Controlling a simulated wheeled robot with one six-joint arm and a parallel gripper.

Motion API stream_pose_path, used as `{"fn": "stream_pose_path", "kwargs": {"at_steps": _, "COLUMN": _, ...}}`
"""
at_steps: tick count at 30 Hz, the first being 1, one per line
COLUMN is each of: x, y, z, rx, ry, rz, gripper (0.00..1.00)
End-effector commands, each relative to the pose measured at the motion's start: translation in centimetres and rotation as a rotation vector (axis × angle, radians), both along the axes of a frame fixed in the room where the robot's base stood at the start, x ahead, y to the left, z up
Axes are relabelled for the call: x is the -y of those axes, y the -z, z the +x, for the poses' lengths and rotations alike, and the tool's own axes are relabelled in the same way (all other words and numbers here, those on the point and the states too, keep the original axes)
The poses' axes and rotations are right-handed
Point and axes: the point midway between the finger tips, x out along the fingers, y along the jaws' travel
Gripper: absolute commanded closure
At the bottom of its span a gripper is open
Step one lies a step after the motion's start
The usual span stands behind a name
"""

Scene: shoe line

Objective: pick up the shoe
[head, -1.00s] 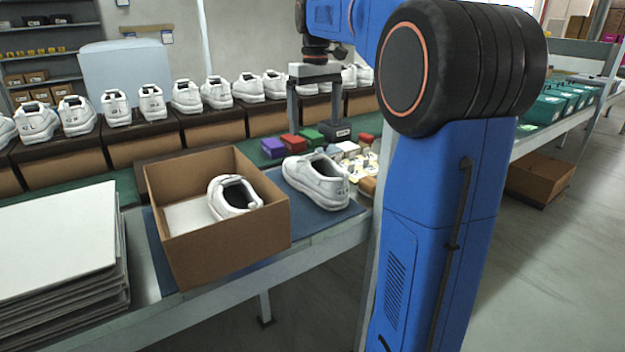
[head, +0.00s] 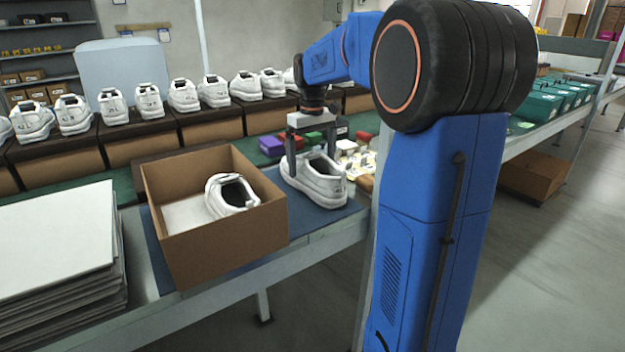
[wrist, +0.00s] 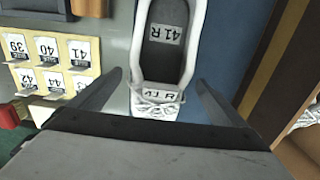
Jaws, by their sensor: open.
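A white shoe (head: 316,181) stands upright on the blue mat (head: 270,220), right of an open cardboard box. In the wrist view the shoe (wrist: 194,50) shows its dark insole and heel tag, both marked 41 R. My gripper (head: 311,165) is open above the shoe, pointing down. In the wrist view its two fingers (wrist: 158,88) stand on either side of the heel, with a gap on both sides. The head view does not show clearly how low the fingertips reach. A second white shoe (head: 231,195) lies inside the cardboard box (head: 225,245).
Stacked pale sheets (head: 55,240) lie at the left. Several white shoes on dark boxes line the back. Coloured blocks (head: 271,146) and a card of size labels (wrist: 50,62) lie behind and right of the shoe. The box wall is close to the shoe.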

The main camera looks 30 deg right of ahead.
Motion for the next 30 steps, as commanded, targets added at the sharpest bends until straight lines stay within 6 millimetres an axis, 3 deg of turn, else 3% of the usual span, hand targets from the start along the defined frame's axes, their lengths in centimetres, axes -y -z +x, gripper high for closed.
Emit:
{"fn": "stream_pose_path", "kwargs": {"at_steps": 5, "x": 0.0, "y": 1.7, "z": 0.0, "rx": 0.0, "ry": 0.0, "rz": 0.0, "gripper": 0.04}}
{"fn": "stream_pose_path", "kwargs": {"at_steps": 13, "x": 0.0, "y": 1.9, "z": 0.0, "rx": 0.002, "ry": 0.0, "rz": -0.001, "gripper": 0.04}}
{"fn": "stream_pose_path", "kwargs": {"at_steps": 20, "x": 0.0, "y": 1.9, "z": 0.0, "rx": 0.002, "ry": 0.0, "rz": -0.001, "gripper": 0.57}}
{"fn": "stream_pose_path", "kwargs": {"at_steps": 30, "x": 0.0, "y": 1.3, "z": 0.0, "rx": 0.002, "ry": 0.0, "rz": -0.001, "gripper": 0.59}}
